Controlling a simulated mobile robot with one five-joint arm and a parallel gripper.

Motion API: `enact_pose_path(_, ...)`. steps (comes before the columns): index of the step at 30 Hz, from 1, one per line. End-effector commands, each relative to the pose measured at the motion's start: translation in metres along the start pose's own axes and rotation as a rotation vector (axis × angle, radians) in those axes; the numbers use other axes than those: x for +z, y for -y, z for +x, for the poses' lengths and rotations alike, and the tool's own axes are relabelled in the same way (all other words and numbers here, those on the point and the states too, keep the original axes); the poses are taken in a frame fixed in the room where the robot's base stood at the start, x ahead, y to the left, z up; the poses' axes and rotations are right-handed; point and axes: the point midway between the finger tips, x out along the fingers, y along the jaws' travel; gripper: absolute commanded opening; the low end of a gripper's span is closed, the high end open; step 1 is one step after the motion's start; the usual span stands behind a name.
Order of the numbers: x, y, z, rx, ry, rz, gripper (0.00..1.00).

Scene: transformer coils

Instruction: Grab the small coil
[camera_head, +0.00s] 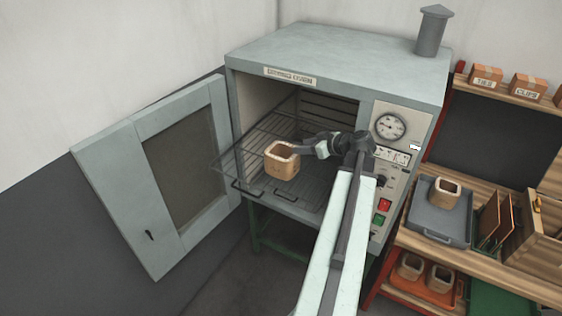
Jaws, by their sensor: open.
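A tan, square-sided hollow coil (282,164) stands on the pulled-out wire rack (245,165) of the open oven. My gripper (298,148) is at the upper right rim of this coil, with its jaws open. Its fingertips are small and partly merge with the coil's rim, so I cannot tell whether they touch it. Another similar coil (445,193) stands on a grey tray at right. Two more coils, one at left (410,267) and one at right (441,279), sit on the lower shelf. I cannot tell from their looks which is the small one.
The grey-green oven (340,55) has its door (125,185) swung open at left. Its control panel with gauge (390,125) lies right of my arm. The grey tray (425,225) shares the wooden bench with brown panels (495,220) and a wooden box (535,245).

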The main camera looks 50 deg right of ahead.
Motion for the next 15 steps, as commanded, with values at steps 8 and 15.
enact_pose_path(8,-0.001,-0.001,0.048,-0.006,0.000,-0.004,0.47)
enact_pose_path(15,-0.004,0.001,0.052,-0.005,-0.001,-0.003,0.47)
